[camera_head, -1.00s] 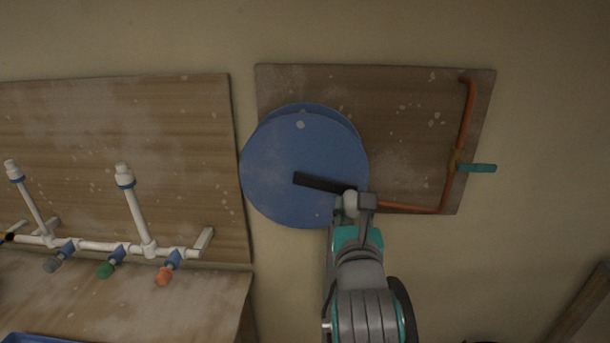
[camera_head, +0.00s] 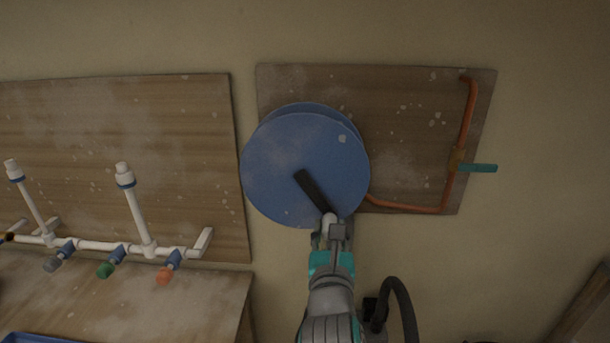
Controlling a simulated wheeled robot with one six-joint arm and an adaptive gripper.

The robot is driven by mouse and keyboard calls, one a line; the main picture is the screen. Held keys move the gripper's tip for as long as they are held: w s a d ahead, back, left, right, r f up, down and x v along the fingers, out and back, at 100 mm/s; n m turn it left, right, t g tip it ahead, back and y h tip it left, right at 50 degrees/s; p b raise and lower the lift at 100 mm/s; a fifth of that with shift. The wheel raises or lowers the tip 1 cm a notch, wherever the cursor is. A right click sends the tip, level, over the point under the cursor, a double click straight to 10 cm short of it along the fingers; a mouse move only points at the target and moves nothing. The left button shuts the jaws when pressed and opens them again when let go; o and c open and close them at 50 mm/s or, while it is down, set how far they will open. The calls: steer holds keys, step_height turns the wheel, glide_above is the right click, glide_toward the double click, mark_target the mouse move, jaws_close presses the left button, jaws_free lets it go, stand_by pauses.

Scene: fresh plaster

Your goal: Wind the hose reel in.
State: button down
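The blue hose reel (camera_head: 275,165) is mounted on a wooden board (camera_head: 400,110) on the wall. Its black crank arm (camera_head: 313,190) runs from the hub down and to the right. A pale knob (camera_head: 329,221) is at the crank's outer end, near the reel's lower rim. My gripper (camera_head: 329,228) is at this knob, with its fingers around it. It appears closed on the knob, though the arm partly hides the contact. No hose is clearly visible on the reel.
A copper pipe (camera_head: 464,130) with a teal valve lever (camera_head: 478,168) runs on the board's right. At left, white pipes (camera_head: 105,246) with coloured taps stand before another board (camera_head: 120,150), above a workbench (camera_head: 200,300).

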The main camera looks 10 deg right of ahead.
steer(key=shift+a, duration=0.3)
steer(key=shift+w+a+f, duration=0.15)
steer(key=shift+a+f, duration=0.1)
steer(key=shift+a, duration=0.45)
steer(key=shift+w+a+f, duration=0.1)
steer(key=shift+a+f, duration=0.1)
steer(key=shift+a, duration=0.55)
steer(key=shift+w+a+f, duration=0.15)
steer(key=shift+a+f, duration=0.1)
steer(key=shift+a, duration=0.45)
steer(key=c, duration=0.7)
jaws_free()
steer(key=shift+f, duration=0.1)
steer(key=shift+s+a, duration=0.25)
steer(key=shift+s, duration=1.2)
steer(key=shift+s+a, duration=0.3)
steer(key=shift+s, duration=1.2)
steer(key=shift+s+a, duration=0.25)
steer(key=shift+s, duration=1.2)
